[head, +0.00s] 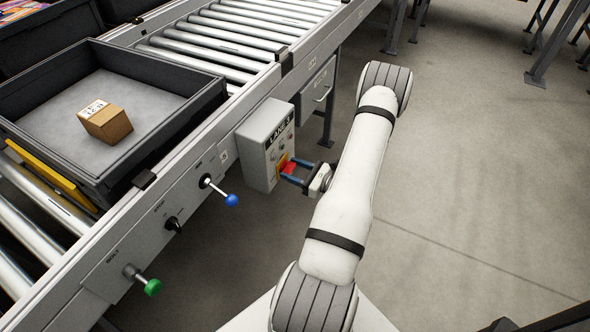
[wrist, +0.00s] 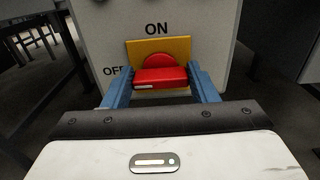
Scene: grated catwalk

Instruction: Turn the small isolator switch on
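The isolator switch is a red handle (wrist: 160,78) on a yellow plate (wrist: 148,50), on the front of a grey box (head: 265,145) labelled LANE 3. In the wrist view, ON is printed above the plate and OFF to its left. The handle's bar lies across, level, with a pale mark near its left end. My gripper (wrist: 160,84) has its two blue fingers spread, one on each side of the bar. Narrow gaps seem to show between fingers and bar. The switch also shows in the head view as a small red patch (head: 287,164), partly hidden by the fingers.
The box hangs on the side of a roller conveyor (head: 215,40). Left along the rail are a blue-knobbed lever (head: 231,200), a black knob (head: 173,224) and a green-knobbed lever (head: 152,287). A dark tray (head: 165,135) holds a cardboard box (head: 106,124). Floor at right is clear.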

